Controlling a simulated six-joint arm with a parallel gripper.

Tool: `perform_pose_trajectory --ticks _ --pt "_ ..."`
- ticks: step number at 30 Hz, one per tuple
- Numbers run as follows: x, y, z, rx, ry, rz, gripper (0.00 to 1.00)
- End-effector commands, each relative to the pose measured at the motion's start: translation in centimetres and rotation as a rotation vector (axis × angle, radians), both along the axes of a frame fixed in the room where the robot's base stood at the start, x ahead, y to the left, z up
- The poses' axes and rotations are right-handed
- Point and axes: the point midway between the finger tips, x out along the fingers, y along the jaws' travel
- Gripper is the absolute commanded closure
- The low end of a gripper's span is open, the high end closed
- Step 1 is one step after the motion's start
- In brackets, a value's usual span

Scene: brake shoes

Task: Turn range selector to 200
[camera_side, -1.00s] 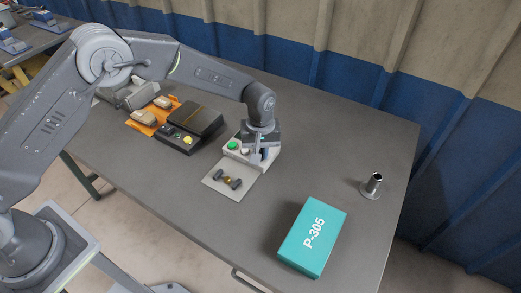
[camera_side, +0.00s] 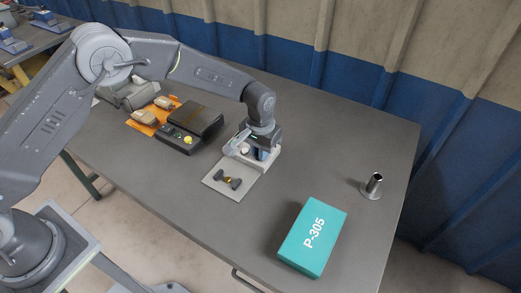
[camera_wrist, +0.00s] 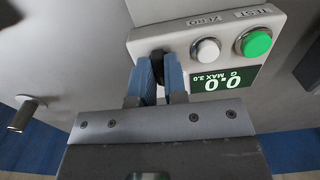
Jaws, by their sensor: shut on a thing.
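The light grey tester box (camera_side: 268,163) sits on the table under my gripper in the side view. The wrist view shows its face (camera_wrist: 178,35) upside down, with a white button (camera_wrist: 206,50), a green button (camera_wrist: 256,43) and a dark display (camera_wrist: 214,82) reading 0.0 G MAX 3.0. The black range selector knob (camera_wrist: 157,55) is beside the white button. My gripper (camera_wrist: 160,66) has its blue fingers shut on the knob, one on each side. The knob's pointer and any scale marks are hidden, so its setting cannot be read.
A black scale-like device (camera_side: 193,122) with a yellow button stands left of the tester. A pale plate (camera_side: 222,187) with small dark parts lies in front. A teal P-305 box (camera_side: 312,237) and a metal cylinder (camera_side: 373,184) stand on the right, with bare table between.

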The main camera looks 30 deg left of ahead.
Motion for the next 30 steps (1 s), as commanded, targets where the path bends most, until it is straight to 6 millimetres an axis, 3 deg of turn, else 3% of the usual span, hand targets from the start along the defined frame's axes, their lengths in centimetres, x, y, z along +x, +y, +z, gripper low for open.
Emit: perform_pose_trajectory --ticks 15,30 --pt "0.07 0.07 0.09 -0.001 -0.002 -0.432 1.0" --pt "0.1 0.08 0.1 0.0 -0.002 -0.591 1.0"
